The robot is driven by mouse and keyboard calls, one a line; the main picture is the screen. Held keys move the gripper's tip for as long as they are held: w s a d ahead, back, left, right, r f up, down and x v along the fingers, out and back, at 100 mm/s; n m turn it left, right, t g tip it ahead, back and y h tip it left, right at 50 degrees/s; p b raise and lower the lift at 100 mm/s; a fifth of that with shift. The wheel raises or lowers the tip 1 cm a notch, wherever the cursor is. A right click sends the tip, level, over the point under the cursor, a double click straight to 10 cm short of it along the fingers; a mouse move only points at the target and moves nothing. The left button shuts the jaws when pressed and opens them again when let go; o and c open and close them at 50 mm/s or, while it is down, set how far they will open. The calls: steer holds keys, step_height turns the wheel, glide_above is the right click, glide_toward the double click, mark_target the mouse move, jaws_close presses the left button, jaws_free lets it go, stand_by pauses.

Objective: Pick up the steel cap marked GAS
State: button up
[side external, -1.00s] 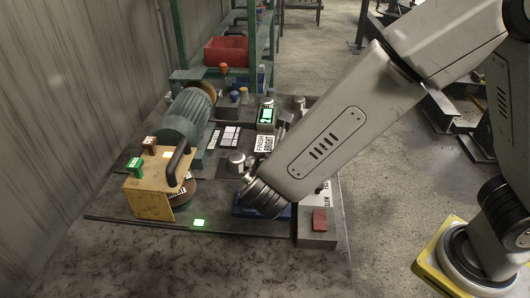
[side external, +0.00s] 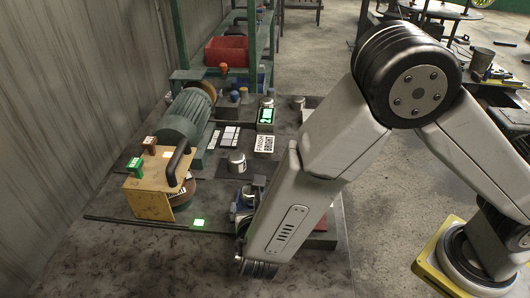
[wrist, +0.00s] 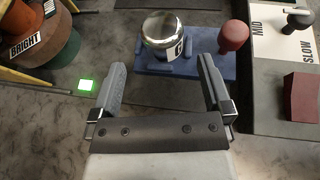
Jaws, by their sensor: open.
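A shiny steel cap (wrist: 162,32) stands upright on a blue holder (wrist: 182,68) in the wrist view. A label on its right side shows a letter that looks like G; the rest is turned away. My gripper (wrist: 160,63) is open and empty, its two fingers spread just short of the cap, one toward each side. In the side view a steel cap (side external: 247,196) shows beside my arm, on the blue holder (side external: 236,214). Another steel cap (side external: 237,162) stands farther back on the dark mat.
A red knob (wrist: 233,37) stands on the holder, right of the cap. A grey block with a red piece (wrist: 301,97) and a MID/SLOW panel (wrist: 285,30) are at the right. The wooden BRIGHT drum (wrist: 45,40) and a lit green square (wrist: 86,85) are at the left.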

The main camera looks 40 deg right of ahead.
mark_target(251, 197)
steer(key=shift+x, duration=1.3)
steer(key=shift+d, duration=0.1)
steer(key=shift+x, duration=2.55)
steer(key=shift+r, duration=0.1)
steer(key=c, duration=1.3)
